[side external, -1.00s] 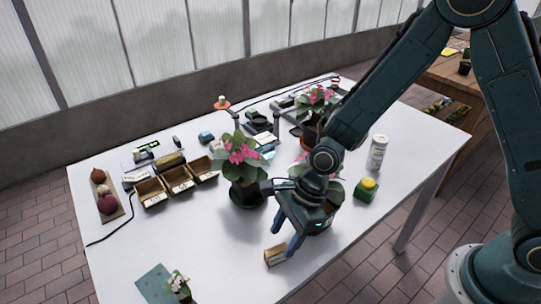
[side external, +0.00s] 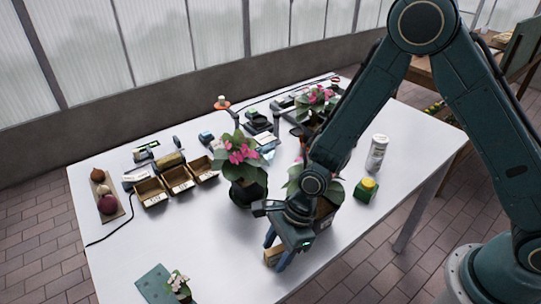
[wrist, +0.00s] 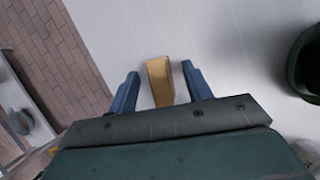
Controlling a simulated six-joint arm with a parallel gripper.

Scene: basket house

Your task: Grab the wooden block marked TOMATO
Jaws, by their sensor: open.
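A small wooden block (side external: 272,256) lies on the white table near its front edge. It also shows in the wrist view (wrist: 160,80), between my two blue fingers. My gripper (side external: 279,253) is open and low over the table, with its fingers on either side of the block. In the wrist view my gripper (wrist: 161,92) shows a gap between each finger and the block. No marking on the block can be read, so I cannot tell whether it says TOMATO.
A potted pink-flowered plant (side external: 243,165) stands close behind my gripper. Another pot (side external: 325,207) stands just right of it. A green box with a yellow top (side external: 366,189) and a white canister (side external: 377,153) are further right.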

